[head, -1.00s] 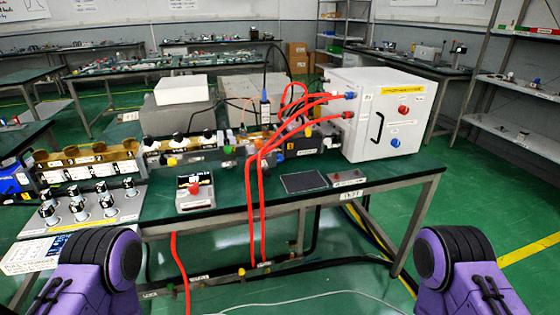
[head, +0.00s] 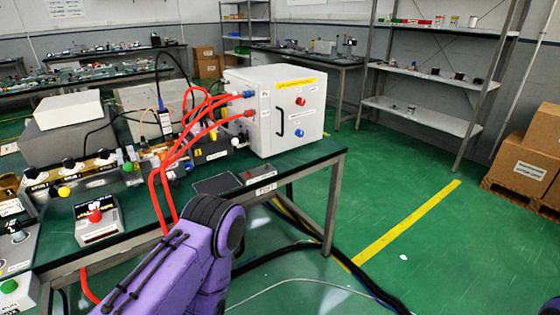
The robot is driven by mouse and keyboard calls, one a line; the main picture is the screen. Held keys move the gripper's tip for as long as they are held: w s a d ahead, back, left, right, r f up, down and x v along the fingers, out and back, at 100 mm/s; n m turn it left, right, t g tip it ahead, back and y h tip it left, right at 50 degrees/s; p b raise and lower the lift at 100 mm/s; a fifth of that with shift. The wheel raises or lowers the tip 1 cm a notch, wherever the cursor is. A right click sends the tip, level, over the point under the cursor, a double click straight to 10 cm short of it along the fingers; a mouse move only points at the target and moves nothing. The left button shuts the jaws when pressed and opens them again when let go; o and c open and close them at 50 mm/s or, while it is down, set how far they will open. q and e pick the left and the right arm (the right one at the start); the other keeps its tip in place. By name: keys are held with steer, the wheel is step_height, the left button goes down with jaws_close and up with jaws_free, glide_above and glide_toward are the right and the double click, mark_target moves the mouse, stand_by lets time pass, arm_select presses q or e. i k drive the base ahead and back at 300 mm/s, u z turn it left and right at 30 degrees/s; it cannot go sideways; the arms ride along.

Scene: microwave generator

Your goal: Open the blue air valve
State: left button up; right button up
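Several blue parts show around the white box (head: 305,100) on the green-topped bench, and I cannot tell which is the air valve. A blue knob (head: 298,133) sits low on the box's front, below a red knob (head: 300,101). A blue fitting (head: 249,94) is on its side, where red hoses (head: 190,127) join. A small blue part (head: 189,168) lies on the bench near the hoses. My purple arm link covers part of the bench's front and the floor below. Neither of my grippers is in view.
A grey box with a red button (head: 96,220) stands on the bench at left. A dark flat pad (head: 217,184) lies near the bench's front edge. Green floor with a yellow line (head: 410,225) is free at right, before shelves (head: 430,72) and cardboard boxes (head: 522,166).

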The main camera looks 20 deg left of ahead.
mark_target(188, 166)
steer(key=z, duration=0.6)
steer(key=i, duration=2.85)
steer(key=u, duration=3.55)
